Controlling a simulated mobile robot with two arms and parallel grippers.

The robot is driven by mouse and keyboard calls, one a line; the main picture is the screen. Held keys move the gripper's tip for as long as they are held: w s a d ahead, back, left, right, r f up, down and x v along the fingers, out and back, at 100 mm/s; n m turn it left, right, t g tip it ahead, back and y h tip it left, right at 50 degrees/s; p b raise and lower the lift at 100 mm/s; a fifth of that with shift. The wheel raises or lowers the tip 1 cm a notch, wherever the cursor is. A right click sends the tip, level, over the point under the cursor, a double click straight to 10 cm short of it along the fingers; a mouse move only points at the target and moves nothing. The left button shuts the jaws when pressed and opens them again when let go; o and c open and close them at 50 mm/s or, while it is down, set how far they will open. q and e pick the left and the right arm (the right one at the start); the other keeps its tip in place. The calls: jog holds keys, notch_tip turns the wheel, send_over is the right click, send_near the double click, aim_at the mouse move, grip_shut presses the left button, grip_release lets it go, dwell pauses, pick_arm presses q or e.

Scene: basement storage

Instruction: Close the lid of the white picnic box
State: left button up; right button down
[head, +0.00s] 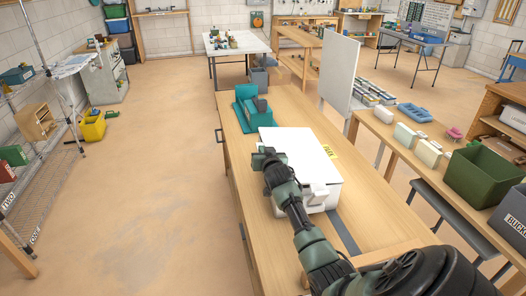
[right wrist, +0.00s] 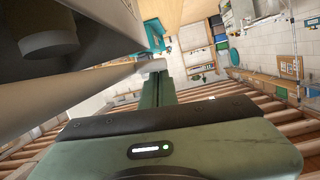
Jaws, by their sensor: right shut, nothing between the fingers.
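The white picnic box (head: 319,199) stands on the wooden table in the head view. Its white lid (head: 301,152) looks flat over the top, but I cannot tell whether it is fully down. My right gripper (head: 264,158) is at the lid's left edge, shut and empty; my forearm hides part of the box's near left side. In the right wrist view, my green gripper (right wrist: 164,88) is beside a large pale surface at upper left, probably the box; contact cannot be told. My left gripper is out of view.
A bench at right holds a green bin (head: 484,178) and pale containers (head: 428,152).

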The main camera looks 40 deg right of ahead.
jog(key=f, duration=0.1)
jog(key=f+b, duration=0.1)
jog(key=shift+w+a+f, duration=0.15)
jog(key=shift+a+f, duration=0.05)
jog(key=shift+f, duration=0.2)
jog(key=shift+r+p, duration=0.3)
jog(key=shift+r, duration=0.25)
notch_tip(320, 180, up, 3)
jog(key=p, duration=0.2)
jog(key=shift+w+r+p, duration=0.1)
jog(key=shift+w+p, duration=0.05)
jog(key=shift+p, duration=0.15)
jog(key=b+v, duration=0.1)
jog(key=v, duration=0.9)
jog(key=shift+a, duration=0.15)
jog(key=shift+f, duration=0.3)
